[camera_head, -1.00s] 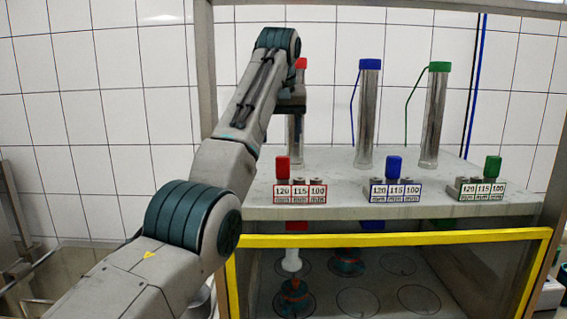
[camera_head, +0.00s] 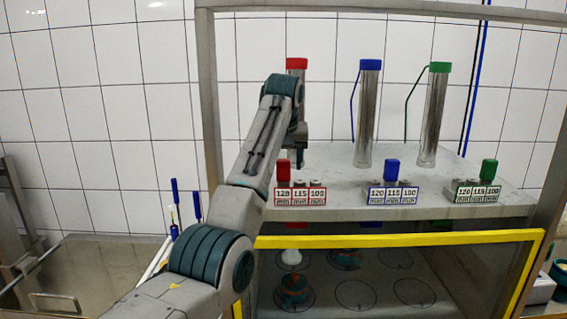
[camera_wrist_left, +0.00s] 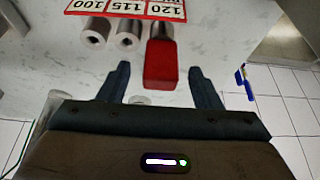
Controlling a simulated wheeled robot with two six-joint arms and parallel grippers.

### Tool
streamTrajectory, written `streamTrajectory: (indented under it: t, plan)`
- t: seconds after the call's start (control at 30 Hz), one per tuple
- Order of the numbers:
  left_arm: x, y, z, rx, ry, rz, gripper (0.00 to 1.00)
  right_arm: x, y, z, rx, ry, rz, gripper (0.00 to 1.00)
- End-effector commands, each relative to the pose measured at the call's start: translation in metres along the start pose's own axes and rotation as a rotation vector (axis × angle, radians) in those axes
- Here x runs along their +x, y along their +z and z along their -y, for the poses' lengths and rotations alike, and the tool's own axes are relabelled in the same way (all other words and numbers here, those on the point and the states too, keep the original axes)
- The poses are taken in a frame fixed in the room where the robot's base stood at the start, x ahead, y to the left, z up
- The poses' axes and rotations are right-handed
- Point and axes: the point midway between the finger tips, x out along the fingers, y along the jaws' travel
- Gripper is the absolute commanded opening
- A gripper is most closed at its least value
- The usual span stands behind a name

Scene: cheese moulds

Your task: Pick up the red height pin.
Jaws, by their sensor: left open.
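The red height pin (camera_head: 283,169) stands upright at the 120 mm place of the red-labelled holder (camera_head: 300,197), at the left front of the grey shelf. My left gripper (camera_head: 294,150) is lowered just behind this holder in the head view, and its fingertips are hard to make out there. In the left wrist view the gripper (camera_wrist_left: 159,68) is open, and the red pin (camera_wrist_left: 161,66) shows between its two fingers with a gap on each side. The 115 and 100 places hold bare metal sleeves. My right gripper is not in view.
A blue pin (camera_head: 392,170) and a green pin (camera_head: 488,170) stand in their own holders to the right. Red-, blue- (camera_head: 369,115) and green-capped (camera_head: 434,115) tubes stand behind. A yellow-edged frame (camera_head: 400,239) fronts the lower compartment.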

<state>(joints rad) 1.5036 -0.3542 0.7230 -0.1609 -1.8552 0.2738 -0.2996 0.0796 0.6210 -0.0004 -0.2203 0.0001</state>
Motion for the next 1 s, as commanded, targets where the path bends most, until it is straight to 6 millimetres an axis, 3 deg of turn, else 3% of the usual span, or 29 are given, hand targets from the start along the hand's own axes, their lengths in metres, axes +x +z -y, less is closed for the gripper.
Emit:
streamTrajectory:
  t: [0.37, 0.6, 1.0]
  plan:
    - [0.0113, 0.0003, 0.0004, 0.0, 0.0, 0.0, 0.56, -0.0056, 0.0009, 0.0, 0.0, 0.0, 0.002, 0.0]
    - [0.011, 0.0002, 0.0004, -0.001, 0.0, 0.0, 0.09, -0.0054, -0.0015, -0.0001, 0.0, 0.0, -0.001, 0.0]
    - [0.0081, -0.0011, 0.0005, -0.001, 0.0, -0.002, 0.09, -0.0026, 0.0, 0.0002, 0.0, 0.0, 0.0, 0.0]
